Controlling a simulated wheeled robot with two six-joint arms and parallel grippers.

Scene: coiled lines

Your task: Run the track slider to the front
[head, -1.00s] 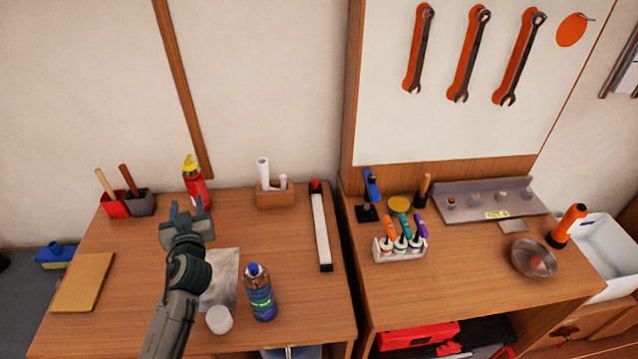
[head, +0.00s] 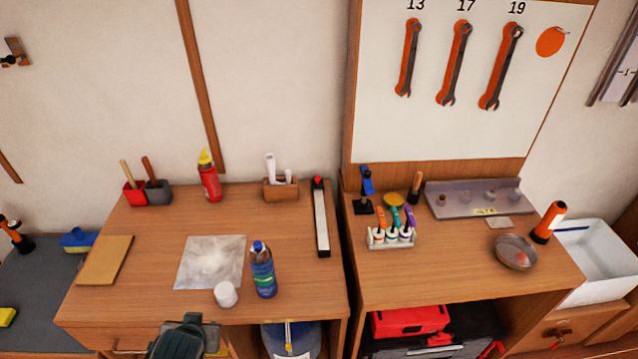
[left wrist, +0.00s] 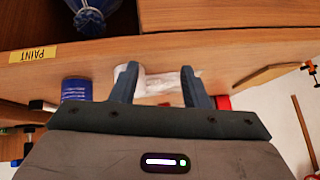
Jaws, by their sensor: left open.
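The track (head: 321,222) is a pale strip with dark ends, lying front to back near the right edge of the left table. Its red slider (head: 318,184) sits at the back end. My left gripper (left wrist: 160,85) is open and empty in the left wrist view, with two blue-grey fingers apart. In the head view, my left arm shows only at the bottom edge, in front of the left table and well away from the track. The track is not clear in the left wrist view. My right gripper is not in view.
A gap separates the right bench (head: 450,285). Table around the track's front is clear.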

